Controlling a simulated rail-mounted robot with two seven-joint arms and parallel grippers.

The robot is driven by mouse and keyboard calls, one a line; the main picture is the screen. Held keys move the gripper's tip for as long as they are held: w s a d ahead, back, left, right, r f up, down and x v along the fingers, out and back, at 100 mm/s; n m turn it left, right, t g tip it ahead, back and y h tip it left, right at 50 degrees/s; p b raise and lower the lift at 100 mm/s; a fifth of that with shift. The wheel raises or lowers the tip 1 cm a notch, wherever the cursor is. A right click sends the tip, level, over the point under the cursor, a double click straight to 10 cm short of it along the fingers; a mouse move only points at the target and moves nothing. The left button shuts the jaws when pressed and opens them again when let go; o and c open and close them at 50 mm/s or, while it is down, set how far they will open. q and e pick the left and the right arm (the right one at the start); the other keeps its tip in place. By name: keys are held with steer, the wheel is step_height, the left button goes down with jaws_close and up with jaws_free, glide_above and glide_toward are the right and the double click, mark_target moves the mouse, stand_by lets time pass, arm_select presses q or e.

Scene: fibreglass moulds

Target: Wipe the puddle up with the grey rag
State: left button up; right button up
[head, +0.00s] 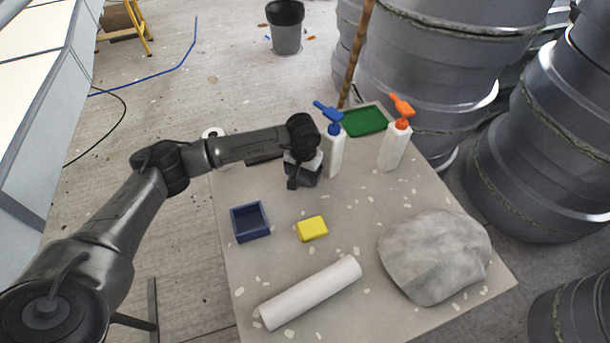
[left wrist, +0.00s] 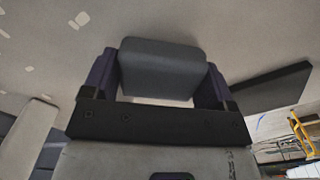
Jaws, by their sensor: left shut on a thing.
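My left gripper (head: 304,178) is over the back left part of the table, beside the blue-topped bottle. In the left wrist view it (left wrist: 160,85) is shut on a dark grey, rounded block (left wrist: 163,68), held between its two fingers. I cannot tell whether this block is the rag folded up. A large, grey, creased lump (head: 435,255) lies at the front right of the table and looks like cloth or stone. I cannot make out a puddle with certainty. My right gripper is not in view.
On the speckled table (head: 345,200) are a blue open box (head: 250,222), a yellow block (head: 312,228), a white roll (head: 310,292), a blue-topped bottle (head: 334,152), an orange-topped bottle (head: 394,148) and a green tray (head: 366,121). Large grey moulds (head: 430,85) stand behind. The table's middle right is clear.

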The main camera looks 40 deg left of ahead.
arm_select(q)
steer(key=shift+s+a+r+p, duration=0.15)
steer(key=shift+a+r+p, duration=0.1)
steer(key=shift+r, duration=0.25)
steer(key=shift+s+a+r+p, duration=0.15)
steer(key=shift+r+p, duration=0.1)
steer(key=shift+r, duration=0.65)
steer(key=shift+w+d+r+p, duration=0.1)
steer(key=shift+d+r+p, duration=0.05)
steer(key=shift+r+p, duration=1.05)
steer(key=shift+r, duration=0.5)
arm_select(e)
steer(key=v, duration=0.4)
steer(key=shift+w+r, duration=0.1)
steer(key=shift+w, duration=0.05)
